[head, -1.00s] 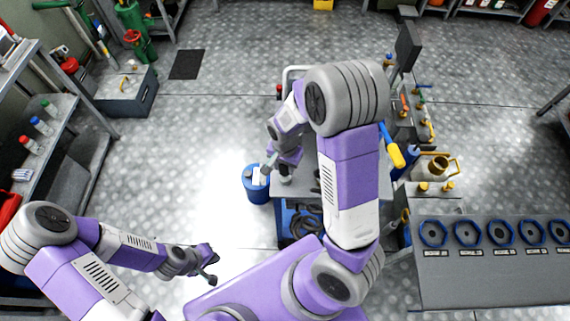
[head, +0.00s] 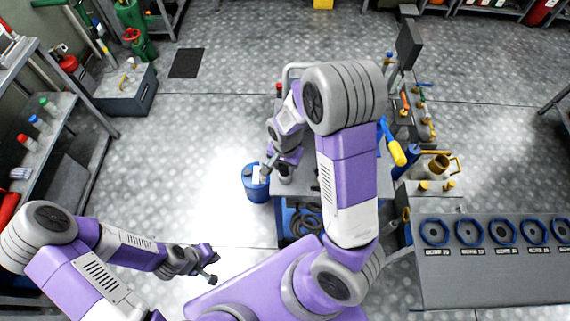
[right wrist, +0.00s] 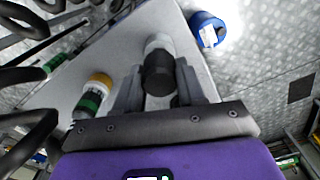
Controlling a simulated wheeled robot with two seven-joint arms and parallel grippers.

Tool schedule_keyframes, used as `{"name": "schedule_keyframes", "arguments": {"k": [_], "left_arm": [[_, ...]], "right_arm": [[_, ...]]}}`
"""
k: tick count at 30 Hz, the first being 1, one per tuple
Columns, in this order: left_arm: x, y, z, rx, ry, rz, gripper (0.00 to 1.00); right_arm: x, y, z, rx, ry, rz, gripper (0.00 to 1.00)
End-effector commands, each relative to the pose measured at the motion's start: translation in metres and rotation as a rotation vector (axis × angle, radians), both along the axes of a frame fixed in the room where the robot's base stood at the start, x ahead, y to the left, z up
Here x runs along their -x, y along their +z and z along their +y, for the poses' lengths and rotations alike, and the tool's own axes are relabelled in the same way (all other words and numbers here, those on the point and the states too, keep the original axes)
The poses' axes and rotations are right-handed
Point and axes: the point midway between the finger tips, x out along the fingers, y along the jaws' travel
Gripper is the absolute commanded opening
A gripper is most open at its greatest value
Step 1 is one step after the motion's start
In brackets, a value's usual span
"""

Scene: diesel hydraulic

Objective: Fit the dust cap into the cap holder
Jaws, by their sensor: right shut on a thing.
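My right gripper (right wrist: 158,88) is shut on a black cylindrical piece, which looks like the dust cap (right wrist: 158,76). A pale grey round part (right wrist: 158,44) shows just beyond the black piece, in line with it; I cannot tell whether they touch or whether it is the cap holder. In the head view my right gripper (head: 272,166) is small and low over the left edge of a grey bench top, partly hidden by my arm. My left gripper (head: 210,266) hangs at the lower left, away from the bench; its jaw opening is unclear.
A bottle with yellow and green bands (right wrist: 92,95) stands left of my fingers in the wrist view. A blue drum (head: 257,183) stands beside the bench on the floor. Brass fittings (head: 437,167) and a panel of blue rings (head: 490,265) lie to the right. Open floor lies left.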

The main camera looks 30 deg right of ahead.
Motion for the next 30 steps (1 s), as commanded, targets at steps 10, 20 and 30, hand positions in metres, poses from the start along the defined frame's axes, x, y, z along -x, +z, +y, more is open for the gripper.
{"name": "schedule_keyframes", "arguments": {"k": [10, 20, 30], "left_arm": [[0.000, -0.007, 0.000, 0.000, 0.000, 0.000, 0.00], [0.000, -0.012, 0.000, 0.000, 0.000, 0.000, 0.00], [0.000, -0.012, 0.000, 0.000, 0.000, 0.000, 0.00]], "right_arm": [[0.000, -0.009, 0.000, 0.001, 0.000, 0.001, 0.05], [0.000, -0.016, 0.000, 0.001, 0.000, 0.001, 0.05], [0.000, -0.016, 0.000, 0.000, 0.000, 0.000, 0.53]]}}
